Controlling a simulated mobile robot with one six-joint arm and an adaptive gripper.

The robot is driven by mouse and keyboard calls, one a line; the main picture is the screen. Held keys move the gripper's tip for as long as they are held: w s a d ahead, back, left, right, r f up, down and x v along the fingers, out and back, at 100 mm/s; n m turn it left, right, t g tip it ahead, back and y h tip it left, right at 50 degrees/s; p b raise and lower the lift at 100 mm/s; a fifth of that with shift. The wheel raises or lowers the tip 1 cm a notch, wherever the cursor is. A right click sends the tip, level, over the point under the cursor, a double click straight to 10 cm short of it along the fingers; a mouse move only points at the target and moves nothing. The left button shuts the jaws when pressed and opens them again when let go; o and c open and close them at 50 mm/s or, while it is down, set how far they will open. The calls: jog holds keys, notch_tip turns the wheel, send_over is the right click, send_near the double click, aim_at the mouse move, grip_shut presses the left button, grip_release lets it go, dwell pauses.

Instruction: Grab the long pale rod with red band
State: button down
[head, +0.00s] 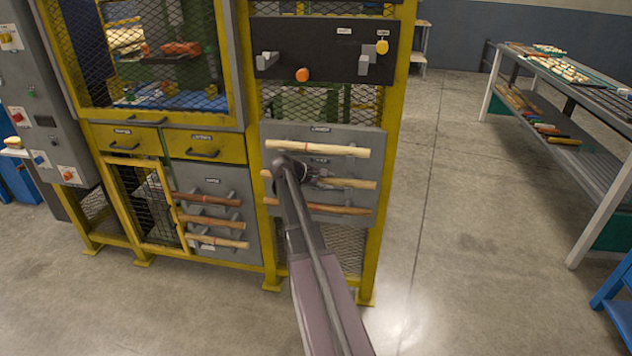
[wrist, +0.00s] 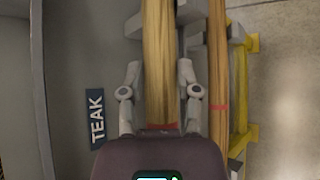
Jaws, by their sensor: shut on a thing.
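Three long rods lie level on the right grey rack panel in the head view. The top pale rod (head: 335,150) has a red band near its middle. In the wrist view my gripper (wrist: 155,93) is shut on this rod (wrist: 157,60), one finger on each side. A reddish band shows on it close to my palm. The lower rod (head: 330,209) is browner, and its red band shows in the wrist view (wrist: 218,107).
Grey holder pegs (wrist: 134,27) flank the held rod, close to it. A TEAK label (wrist: 96,118) is on the panel. Several shorter rods (head: 212,221) hang on the left panel. A yellow post (head: 392,160) edges the rack; open floor (head: 450,230) lies right, before a long table (head: 610,165).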

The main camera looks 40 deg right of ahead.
jog(key=shift+r, duration=0.1)
notch_tip(320, 180, up, 4)
jog(key=p, duration=0.4)
jog(key=s+a+p, duration=0.1)
jog(key=s+a, duration=0.8)
jog(key=s, duration=0.3)
jog(key=shift+s+a+r, duration=0.35)
jog(key=shift+a, duration=0.05)
jog(key=shift+r, duration=0.15)
